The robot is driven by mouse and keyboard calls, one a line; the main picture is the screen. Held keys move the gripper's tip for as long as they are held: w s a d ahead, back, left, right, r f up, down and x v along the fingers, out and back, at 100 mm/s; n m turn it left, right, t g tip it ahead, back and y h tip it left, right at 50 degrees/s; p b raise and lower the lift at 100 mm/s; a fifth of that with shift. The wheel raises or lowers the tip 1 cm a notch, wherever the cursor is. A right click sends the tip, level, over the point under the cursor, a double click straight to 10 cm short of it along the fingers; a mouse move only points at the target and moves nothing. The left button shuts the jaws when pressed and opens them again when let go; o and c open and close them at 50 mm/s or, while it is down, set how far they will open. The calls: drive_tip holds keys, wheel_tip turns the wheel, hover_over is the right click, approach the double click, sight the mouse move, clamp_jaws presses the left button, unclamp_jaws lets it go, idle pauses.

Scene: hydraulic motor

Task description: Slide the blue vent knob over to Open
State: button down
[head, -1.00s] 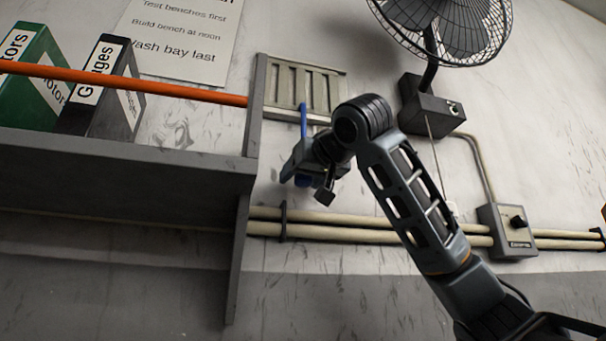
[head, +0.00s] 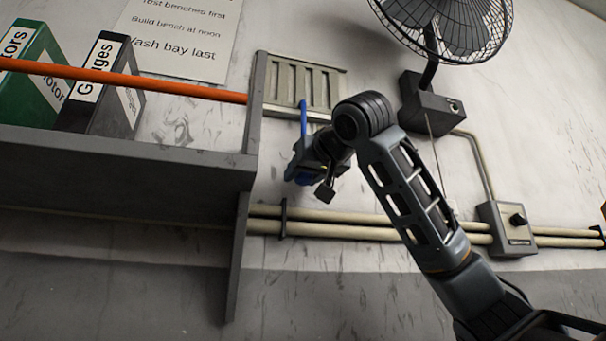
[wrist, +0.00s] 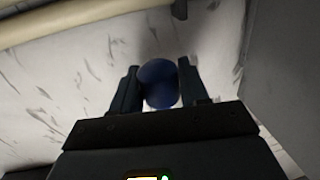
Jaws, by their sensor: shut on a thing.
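The blue vent knob (wrist: 158,84) shows in the wrist view as a round ball between the two dark fingers of my gripper (wrist: 158,92), which are shut on it. In the head view, a blue rod (head: 304,118) hangs from the lower edge of the grey slatted vent (head: 304,84). My gripper (head: 303,168) is just below that rod, and a little of the blue knob (head: 304,180) shows under it. The rest of the knob is hidden by my gripper. I see no Open marking.
A grey shelf (head: 120,165) with binders and an orange bar (head: 150,88) stands close on the left, its upright panel beside the vent. Pipes (head: 370,230) run below. A fan (head: 440,35) and a control box (head: 506,228) are on the right.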

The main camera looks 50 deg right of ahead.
drive_tip(key=shift+s+d+b, duration=0.35)
drive_tip(key=shift+s+d, duration=0.4)
drive_tip(key=shift+d, duration=0.35)
drive_tip(key=c, duration=0.7)
unclamp_jaws()
drive_tip(key=shift+d, duration=0.1)
drive_tip(key=shift+o, duration=0.2)
drive_tip(key=shift+s, duration=0.1)
drive_tip(key=b+v, duration=0.2)
drive_tip(key=v, duration=0.5)
drive_tip(key=shift+s+a, duration=0.25)
drive_tip(key=shift+s, duration=0.05)
